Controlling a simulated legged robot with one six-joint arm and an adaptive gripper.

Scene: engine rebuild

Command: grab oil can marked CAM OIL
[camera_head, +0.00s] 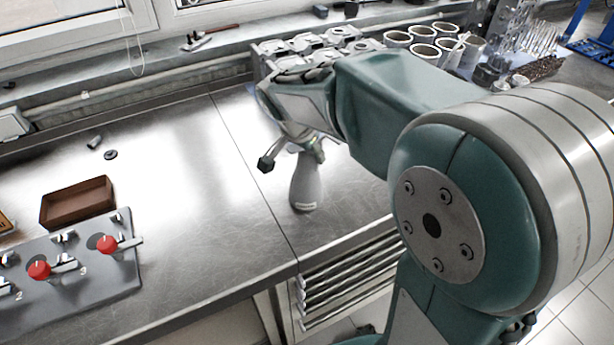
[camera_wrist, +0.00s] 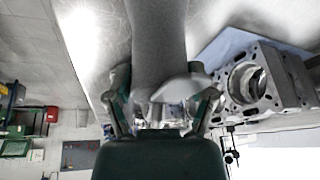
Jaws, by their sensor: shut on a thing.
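A grey oil can (camera_head: 306,187) with a flared base stands upright on the metal workbench (camera_head: 190,190), near its front edge. A small pale label low on its side is too small to read. My gripper (camera_head: 292,152) is shut on the upper part of the can. In the wrist view my gripper (camera_wrist: 160,95) has one finger on each side of the grey can (camera_wrist: 157,40), which fills the top middle. The can's top is partly hidden by the fingers.
An engine block (camera_wrist: 262,82) is close to the can, with several white cylinders (camera_head: 424,52) behind my arm. A brown tray (camera_head: 78,204) and a panel with red knobs (camera_head: 85,262) are at left. The bench between them and the can is clear.

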